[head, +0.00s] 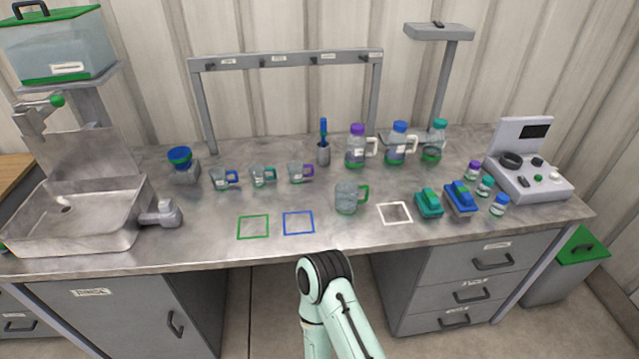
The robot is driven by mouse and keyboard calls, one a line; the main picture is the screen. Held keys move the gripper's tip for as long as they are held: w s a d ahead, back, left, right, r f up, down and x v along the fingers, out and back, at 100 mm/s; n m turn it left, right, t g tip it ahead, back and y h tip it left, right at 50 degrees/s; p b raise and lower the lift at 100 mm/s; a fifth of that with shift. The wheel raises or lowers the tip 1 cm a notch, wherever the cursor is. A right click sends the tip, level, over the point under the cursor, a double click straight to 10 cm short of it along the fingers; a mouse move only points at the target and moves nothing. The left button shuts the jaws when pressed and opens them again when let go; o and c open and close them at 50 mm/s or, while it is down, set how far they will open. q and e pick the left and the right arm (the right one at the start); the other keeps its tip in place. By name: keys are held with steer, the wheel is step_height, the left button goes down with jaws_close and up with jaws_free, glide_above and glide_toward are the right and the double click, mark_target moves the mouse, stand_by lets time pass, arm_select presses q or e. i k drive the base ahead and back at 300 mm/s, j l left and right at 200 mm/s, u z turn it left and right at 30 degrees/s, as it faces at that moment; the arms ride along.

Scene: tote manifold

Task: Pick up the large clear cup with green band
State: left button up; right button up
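The large clear cup (346,199) with a green handle stands upright on the metal bench, right of centre in the head view. Its handle points to the right. A separate green band cannot be made out clearly at this size. Nothing touches the cup. One of my arms shows at the bottom centre, in front of the bench edge, but no gripper fingers are in view.
Green (253,227) and blue (298,222) squares lie left of the cup, a white square (394,213) right. Three small cups, including one with a blue handle (221,179), stand behind left. A purple-capped bottle (356,147) stands behind. A teal block (429,204) lies further right.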

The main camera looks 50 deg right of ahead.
mark_target(345, 205)
steer(key=z, duration=1.9)
steer(key=u, duration=0.1)
steer(key=i+l, duration=0.05)
